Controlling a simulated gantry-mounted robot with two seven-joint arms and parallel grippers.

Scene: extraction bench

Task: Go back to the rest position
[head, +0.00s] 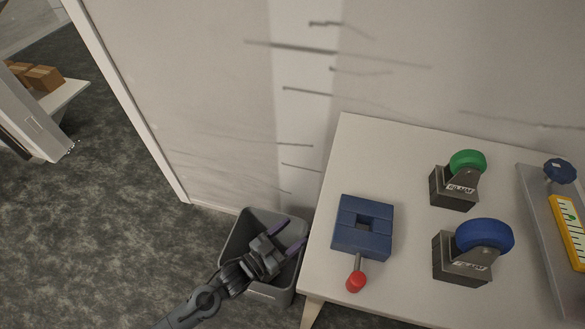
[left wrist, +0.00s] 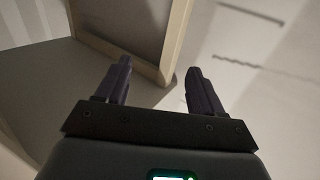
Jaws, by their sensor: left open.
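My left gripper (head: 281,238) is over the grey bin (head: 237,246) on the floor, left of the table, in the head view. Its two purple fingers are spread apart and nothing shows between them. In the left wrist view the open left gripper (left wrist: 163,85) shows dark fingers with only the blurred wall and a frame edge beyond. My right gripper is not in view.
The white table (head: 405,160) holds a blue block device with a red-knobbed lever (head: 347,237), a green-wheeled unit (head: 455,187), a blue-wheeled unit (head: 462,258) and a tray with a yellow item (head: 567,232). The wall (head: 225,120) stands close behind. Carpet at left is clear.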

